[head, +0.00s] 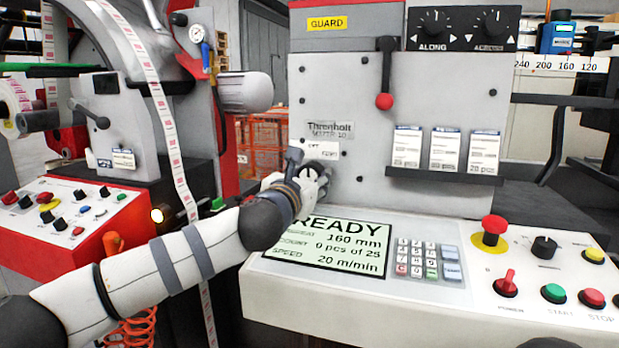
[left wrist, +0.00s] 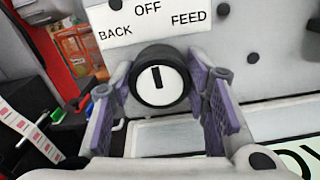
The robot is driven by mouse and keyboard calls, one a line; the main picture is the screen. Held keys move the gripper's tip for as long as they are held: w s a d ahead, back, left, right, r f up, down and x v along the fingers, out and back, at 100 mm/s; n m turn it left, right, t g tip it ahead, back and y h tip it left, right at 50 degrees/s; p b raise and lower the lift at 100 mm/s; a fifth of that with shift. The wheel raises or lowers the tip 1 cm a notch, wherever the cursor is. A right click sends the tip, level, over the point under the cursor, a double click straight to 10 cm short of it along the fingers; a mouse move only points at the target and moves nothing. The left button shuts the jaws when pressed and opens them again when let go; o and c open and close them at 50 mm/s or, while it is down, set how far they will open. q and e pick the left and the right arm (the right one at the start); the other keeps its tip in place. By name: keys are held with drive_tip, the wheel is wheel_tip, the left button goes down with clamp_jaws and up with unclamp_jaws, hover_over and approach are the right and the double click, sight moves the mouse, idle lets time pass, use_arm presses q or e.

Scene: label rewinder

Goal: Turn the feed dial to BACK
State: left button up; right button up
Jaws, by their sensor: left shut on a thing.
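The feed dial (left wrist: 146,92) is a round black knob with a white face and a short black mark. The label plate (left wrist: 128,32) above it reads BACK at left, OFF in the middle and FEED at right. The mark points up toward OFF. In the left wrist view my left gripper (left wrist: 165,92) has its purple-padded fingers on both sides of the dial, shut on it. In the head view my left gripper (head: 312,176) is at the grey panel just below the label plate (head: 320,150), and it mostly hides the dial. My right gripper is not in view.
A READY screen (head: 325,245) and a keypad (head: 425,258) lie just below my left gripper. A red-tipped lever (head: 384,100) hangs above right. A red emergency button (head: 494,226) stands on the white console. A red control box (head: 70,222) is at left.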

use_arm(q)
drive_tip(key=shift+w+f+n+b, duration=0.1)
drive_tip(key=shift+f+n+b, duration=0.25)
drive_tip(key=shift+n+b, duration=0.95)
drive_tip(key=shift+n, duration=0.3)
drive_tip(key=n+b, duration=0.2)
drive_tip(key=shift+r+n, duration=0.1)
drive_tip(key=shift+n, duration=0.3)
drive_tip(key=shift+r+n+b, duration=0.15)
drive_tip(key=shift+n+b, duration=0.45)
drive_tip(key=shift+n, duration=0.3)
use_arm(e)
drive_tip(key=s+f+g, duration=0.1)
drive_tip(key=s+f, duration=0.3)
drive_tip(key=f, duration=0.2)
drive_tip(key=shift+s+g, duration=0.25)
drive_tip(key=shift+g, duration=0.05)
use_arm(q)
drive_tip(key=shift+r, duration=0.1)
drive_tip(key=o, duration=1.1)
drive_tip(key=shift+o, duration=0.2)
